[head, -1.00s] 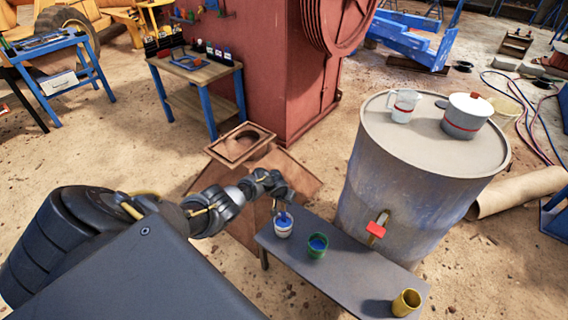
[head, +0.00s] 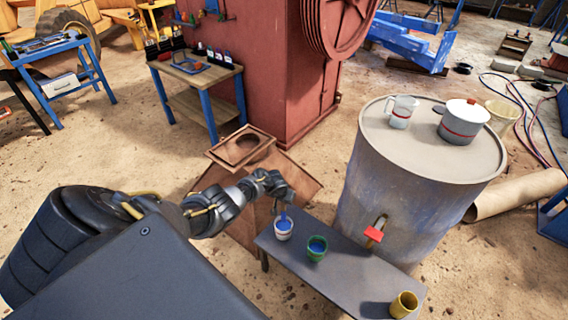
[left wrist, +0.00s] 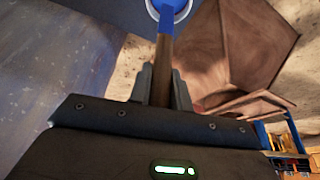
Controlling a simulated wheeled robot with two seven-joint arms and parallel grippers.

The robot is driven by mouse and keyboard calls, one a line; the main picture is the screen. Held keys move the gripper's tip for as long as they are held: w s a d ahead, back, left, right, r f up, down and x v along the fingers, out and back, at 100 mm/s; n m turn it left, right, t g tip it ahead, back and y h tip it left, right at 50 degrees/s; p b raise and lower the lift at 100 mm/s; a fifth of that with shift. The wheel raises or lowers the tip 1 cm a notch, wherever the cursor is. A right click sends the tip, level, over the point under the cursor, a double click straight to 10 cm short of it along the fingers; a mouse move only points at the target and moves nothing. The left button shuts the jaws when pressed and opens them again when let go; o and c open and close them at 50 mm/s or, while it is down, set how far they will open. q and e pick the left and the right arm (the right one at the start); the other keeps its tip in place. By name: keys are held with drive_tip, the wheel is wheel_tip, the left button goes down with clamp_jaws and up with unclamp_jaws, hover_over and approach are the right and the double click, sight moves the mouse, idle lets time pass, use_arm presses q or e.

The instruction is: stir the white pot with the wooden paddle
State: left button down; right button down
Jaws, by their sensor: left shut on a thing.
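A small white pot (head: 284,234) with blue contents stands at the left end of the grey bench. My left gripper (head: 277,200) is above and beside it, shut on the wooden paddle. In the left wrist view the paddle's brown handle (left wrist: 161,75) runs out from between the fingers (left wrist: 160,85). Its blue-coated end (left wrist: 166,22) reaches over the pot's white rim (left wrist: 151,8) into the opening. How deep it sits cannot be told. My right gripper is not in view.
A green pot (head: 317,250) with blue contents stands close to the right of the white one. A yellow cup (head: 403,305) is at the bench's (head: 355,277) right end. A large drum (head: 400,190) with a red-handled tap (head: 374,234) rises behind, carrying a mug (head: 402,112) and a lidded white pot (head: 462,125).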

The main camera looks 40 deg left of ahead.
use_arm(q)
drive_tip(key=shift+r+p, duration=2.6)
drive_tip(key=shift+f, duration=0.1)
